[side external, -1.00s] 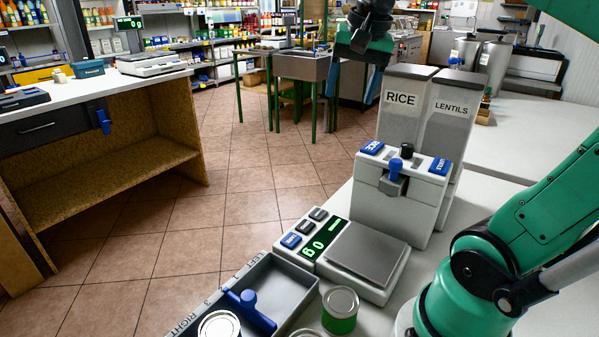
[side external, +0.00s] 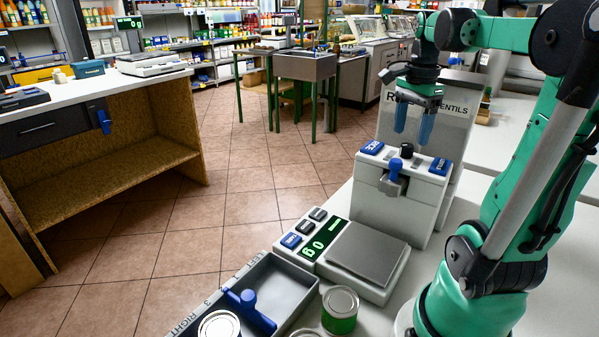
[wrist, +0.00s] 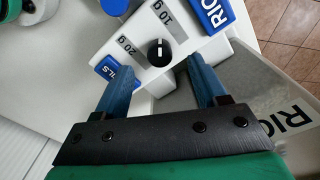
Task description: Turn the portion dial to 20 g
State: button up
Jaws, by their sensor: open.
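The portion dial (side external: 406,150) is a small black knob on top of the white dispenser (side external: 400,200). In the wrist view the dial (wrist: 160,52) has a white mark, with a "10 g" label (wrist: 165,12) and a "20 g" label (wrist: 129,46) beside it. The mark lies between the directions of the labels; its exact aim is hard to tell. My gripper (side external: 412,138) is open above the dial, blue fingers pointing down. In the wrist view the dial is just beyond the gap between the fingertips of my gripper (wrist: 162,70), and nothing is held.
Blue buttons (side external: 372,148) (side external: 440,166) flank the dial, and a blue lever (side external: 395,167) is on the dispenser's front. The rice and lentils hoppers stand close behind. A scale (side external: 365,254) sits in front, beside a grey tray (side external: 290,275) and cans (side external: 340,310).

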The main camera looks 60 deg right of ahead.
aim_at(407, 151)
jog(key=shift+f, duration=1.45)
grip_shut()
